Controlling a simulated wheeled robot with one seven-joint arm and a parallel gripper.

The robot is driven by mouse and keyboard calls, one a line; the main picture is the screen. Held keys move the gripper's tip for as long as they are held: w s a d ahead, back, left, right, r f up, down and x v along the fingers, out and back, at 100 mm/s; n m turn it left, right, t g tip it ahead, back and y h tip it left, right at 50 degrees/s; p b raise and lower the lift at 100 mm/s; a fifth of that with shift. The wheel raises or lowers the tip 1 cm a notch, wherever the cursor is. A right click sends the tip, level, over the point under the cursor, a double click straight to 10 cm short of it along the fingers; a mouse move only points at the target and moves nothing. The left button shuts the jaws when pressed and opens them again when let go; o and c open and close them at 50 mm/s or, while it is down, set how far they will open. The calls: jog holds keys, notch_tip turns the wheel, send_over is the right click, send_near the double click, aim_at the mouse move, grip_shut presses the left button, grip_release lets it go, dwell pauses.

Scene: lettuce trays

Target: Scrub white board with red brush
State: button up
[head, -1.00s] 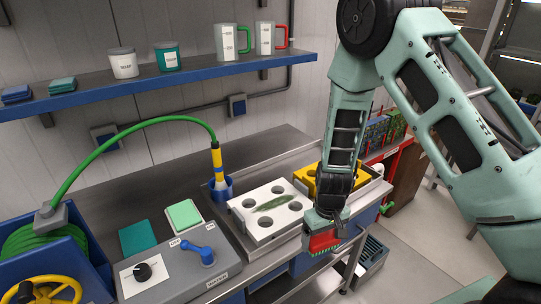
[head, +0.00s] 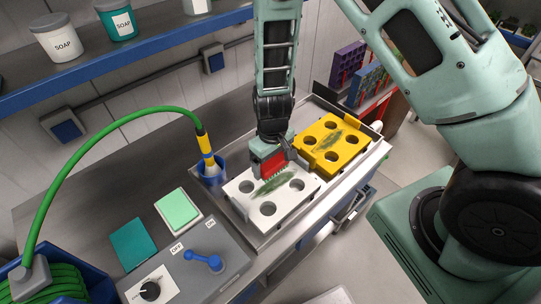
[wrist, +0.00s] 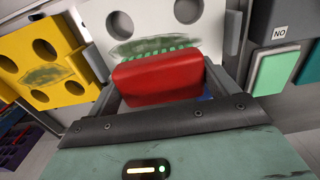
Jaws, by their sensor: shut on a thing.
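The white board (head: 241,197) has several round holes and a dark green smear (head: 277,182) across its middle. It lies in the metal tray beside the yellow board. My gripper (head: 272,163) is shut on the red brush (head: 274,168), just over the rear part of the white board. In the wrist view the red brush (wrist: 156,76) sits between the fingers, with green bristles (wrist: 160,54) at the edge of the smear on the white board (wrist: 200,37). I cannot tell whether the bristles touch the board.
The yellow board (head: 358,147), also smeared green, lies to the right in the same tray (head: 316,192). A blue holder (head: 213,179) with the hose nozzle stands left of the white board. A control panel with a blue lever (head: 205,261) and green pads is at lower left. A blue shelf (head: 150,55) runs above.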

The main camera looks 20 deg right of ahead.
jog(key=shift+f+b, duration=2.5)
jog(key=shift+f, duration=0.85)
jog(key=shift+f+b, duration=0.65)
jog(key=shift+f, duration=0.1)
jog(key=shift+a+r, duration=0.1)
jog(key=shift+s+a+r+p, duration=0.1)
jog(key=shift+s+a+p, duration=0.1)
jog(key=shift+a+p, duration=0.25)
jog(key=shift+a, duration=0.2)
jog(key=shift+s+a, duration=0.1)
jog(key=shift+s+a+f, duration=0.2)
jog(key=shift+s+a, duration=0.05)
jog(key=shift+a, duration=0.35)
jog(key=shift+a, duration=0.15)
